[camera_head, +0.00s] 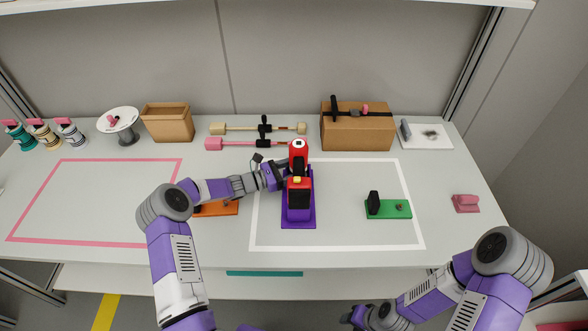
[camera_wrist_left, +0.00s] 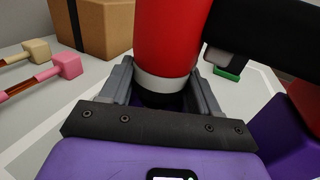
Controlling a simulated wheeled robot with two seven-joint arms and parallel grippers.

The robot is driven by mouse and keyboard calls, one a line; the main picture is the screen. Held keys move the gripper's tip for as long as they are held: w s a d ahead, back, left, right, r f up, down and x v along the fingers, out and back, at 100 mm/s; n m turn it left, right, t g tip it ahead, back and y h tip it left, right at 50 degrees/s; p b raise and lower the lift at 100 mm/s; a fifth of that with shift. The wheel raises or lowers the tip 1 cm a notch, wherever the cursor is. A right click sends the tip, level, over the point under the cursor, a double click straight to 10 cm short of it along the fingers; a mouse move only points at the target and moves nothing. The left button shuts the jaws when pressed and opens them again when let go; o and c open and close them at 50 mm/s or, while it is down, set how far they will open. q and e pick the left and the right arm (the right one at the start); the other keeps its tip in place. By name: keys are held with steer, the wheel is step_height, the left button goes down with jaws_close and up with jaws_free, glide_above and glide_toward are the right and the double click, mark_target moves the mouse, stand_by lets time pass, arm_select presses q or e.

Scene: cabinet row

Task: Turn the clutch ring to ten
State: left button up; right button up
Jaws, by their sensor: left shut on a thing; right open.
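A red and black drill (camera_head: 299,154) stands in a purple holder (camera_head: 298,222) inside the white outline. In the left wrist view its red body (camera_wrist_left: 168,35) ends in a pale band (camera_wrist_left: 166,83) with a dark part below. My left gripper (camera_head: 283,173) reaches in from the left. Its two grey fingers (camera_wrist_left: 160,92) stand on either side of the drill at the pale band and dark part, shut on it. I cannot tell which of these is the clutch ring, and no ring numbers are readable. My right gripper (camera_head: 360,316) is open and empty, low at the front, away from the drill.
An orange plate (camera_head: 216,209) lies left of the holder, partly behind my left arm. A green plate with a black upright piece (camera_head: 388,208) lies to the right. The pink-outlined area is mostly clear.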

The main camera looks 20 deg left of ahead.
arm_select(q)
steer(key=shift+s+d+r+n+t+y+p, duration=0.15)
steer(key=shift+n+t+y+p, duration=0.9)
steer(key=shift+p, duration=0.6)
steer(key=shift+d+r+n+t+y+p, duration=0.1)
steer(key=shift+n+t+y+p, duration=0.95)
steer(key=shift+p, duration=0.55)
steer(key=shift+f+y+p, duration=0.15)
steer(key=shift+y+p, duration=0.35)
steer(key=shift+p, duration=0.05)
steer(key=shift+f, duration=0.1)
steer(key=o, duration=1.1)
steer(key=shift+c, duration=0.2)
steer(key=p+v, duration=0.1)
steer(key=v, duration=0.6)
steer(key=shift+s+a, duration=0.15)
steer(key=shift+s, duration=0.2)
